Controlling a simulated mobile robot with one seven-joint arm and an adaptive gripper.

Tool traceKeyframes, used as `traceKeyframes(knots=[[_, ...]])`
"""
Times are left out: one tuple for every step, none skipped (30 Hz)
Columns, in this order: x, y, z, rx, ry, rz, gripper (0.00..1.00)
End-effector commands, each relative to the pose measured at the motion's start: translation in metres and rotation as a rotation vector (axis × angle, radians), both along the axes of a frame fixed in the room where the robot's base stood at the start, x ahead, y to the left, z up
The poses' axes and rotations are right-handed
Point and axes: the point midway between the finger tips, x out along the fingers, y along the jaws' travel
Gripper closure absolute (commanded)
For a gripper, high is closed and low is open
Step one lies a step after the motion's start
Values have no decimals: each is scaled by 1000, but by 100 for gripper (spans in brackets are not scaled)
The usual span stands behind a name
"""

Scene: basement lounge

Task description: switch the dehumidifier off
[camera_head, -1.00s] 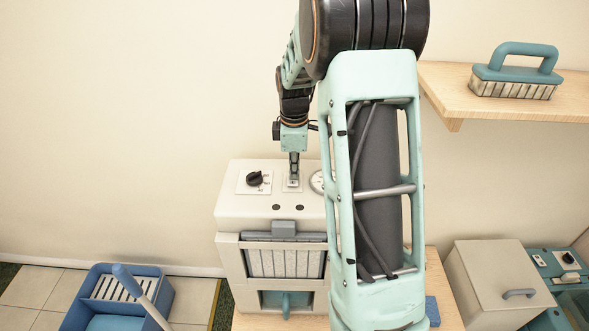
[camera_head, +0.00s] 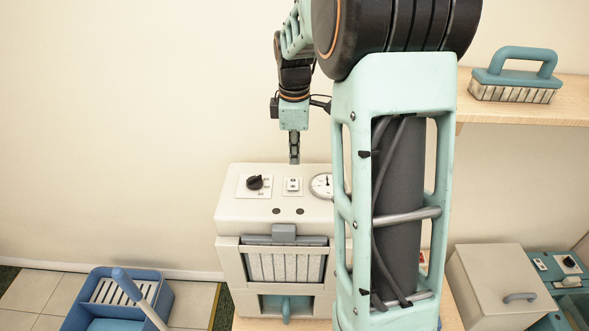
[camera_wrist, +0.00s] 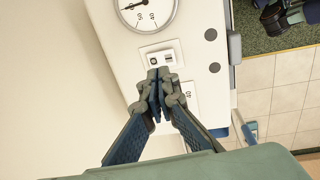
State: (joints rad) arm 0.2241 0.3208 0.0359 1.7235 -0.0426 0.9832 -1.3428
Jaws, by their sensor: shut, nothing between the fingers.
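The dehumidifier (camera_head: 235,211) is a cream box with a grey vent and a tank at its front. Its top carries a black rotary knob (camera_head: 255,183), a small white rocker switch (camera_head: 293,185) and a round gauge (camera_head: 322,185). The switch also shows in the wrist view (camera_wrist: 161,59), just beyond my fingertips; I cannot tell which way it is set. My gripper (camera_head: 294,160) points down above the switch, apart from the panel. In the wrist view its fingers (camera_wrist: 158,75) are together and empty. My arm hides the right side of the dehumidifier.
A blue bucket (camera_head: 166,292) with a handle stands on the floor at the left. A brush (camera_head: 515,85) lies on the wall shelf (camera_head: 560,112) at the right. A cream lidded box (camera_head: 500,275) and a teal device (camera_head: 565,262) stand at the lower right.

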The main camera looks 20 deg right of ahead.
Motion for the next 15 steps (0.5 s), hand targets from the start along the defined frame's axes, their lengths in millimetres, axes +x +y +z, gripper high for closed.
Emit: traceKeyframes(knots=[[-1, 0, 10, 0, -3, 0, 100], [-2, 1, 16, 0, -2, 0, 100], [-2, 1, 22, 0, -3, 0, 100], [-2, 1, 26, 0, -2, 0, 100], [-3, 1, 29, 0, 0, 0, 100], [-4, 2, 33, 0, 0, 0, 100], [-4, 2, 35, 0, 0, 0, 100], [-4, 2, 37, 0, 1, 0, 100], [-5, 2, 39, 0, 1, 0, 100], [-5, 2, 40, 0, 1, 0, 100], [-5, 2, 41, 0, 1, 0, 100], [-5, 2, 41, 0, 1, 0, 100], [-5, 2, 42, 0, 1, 0, 100], [-5, 2, 42, 0, 1, 0, 100], [-5, 2, 41, 0, 1, 0, 100]])
